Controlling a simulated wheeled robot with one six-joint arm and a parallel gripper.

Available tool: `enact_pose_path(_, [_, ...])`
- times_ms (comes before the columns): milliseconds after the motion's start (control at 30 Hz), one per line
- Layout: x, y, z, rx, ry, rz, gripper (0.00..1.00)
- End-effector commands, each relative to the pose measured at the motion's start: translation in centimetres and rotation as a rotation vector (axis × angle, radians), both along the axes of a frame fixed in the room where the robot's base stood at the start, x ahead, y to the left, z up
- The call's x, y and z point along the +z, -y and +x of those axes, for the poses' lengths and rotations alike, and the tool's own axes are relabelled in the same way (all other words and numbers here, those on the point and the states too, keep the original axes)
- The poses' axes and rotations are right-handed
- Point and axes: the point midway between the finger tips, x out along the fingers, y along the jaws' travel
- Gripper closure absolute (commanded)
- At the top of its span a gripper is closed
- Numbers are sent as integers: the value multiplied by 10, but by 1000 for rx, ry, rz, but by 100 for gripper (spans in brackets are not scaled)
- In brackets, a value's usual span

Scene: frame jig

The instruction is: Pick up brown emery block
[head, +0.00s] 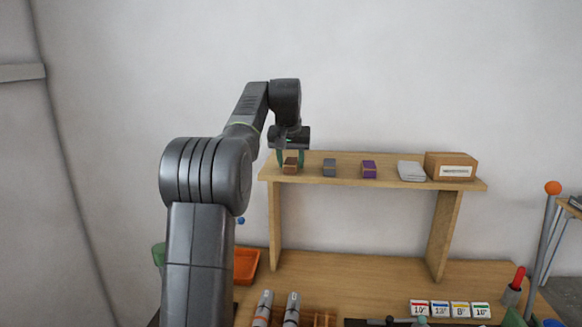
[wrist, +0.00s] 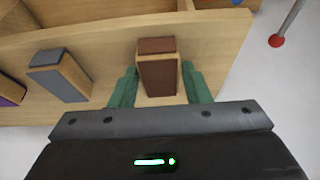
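The brown emery block (head: 290,166) sits at the left end of the raised wooden shelf. In the wrist view the brown emery block (wrist: 157,67) stands between my two green fingers, with a dark brown top and face and a paler wood side. My gripper (head: 291,158) points down at the block from above. In the wrist view my gripper (wrist: 160,85) is open, with a finger on each side of the block. A small gap shows beside each finger, and the block appears to rest on the shelf.
On the wooden shelf (head: 400,181), a grey block (head: 329,168), a purple block (head: 368,169), a folded grey-white cloth (head: 411,171) and a cardboard box (head: 451,166) stand to the right. Below are an orange bin (head: 246,265) and labelled boxes (head: 450,309). The shelf edge lies close to the brown block.

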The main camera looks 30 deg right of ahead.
Motion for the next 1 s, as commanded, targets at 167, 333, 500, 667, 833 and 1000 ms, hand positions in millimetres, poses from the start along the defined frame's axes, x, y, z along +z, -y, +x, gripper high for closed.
enact_pose_path(167, [0,0,0,0,0,0,87])
enact_pose_path(333, [1,0,0,0,0,0,87])
enact_pose_path(500, [3,-1,-1,0,2,-1,87])
enact_pose_path(667, [16,-2,-3,0,2,-2,87])
enact_pose_path(833, [37,-2,-2,0,2,-2,87])
enact_pose_path(1000, [57,-2,-2,0,2,-2,87])
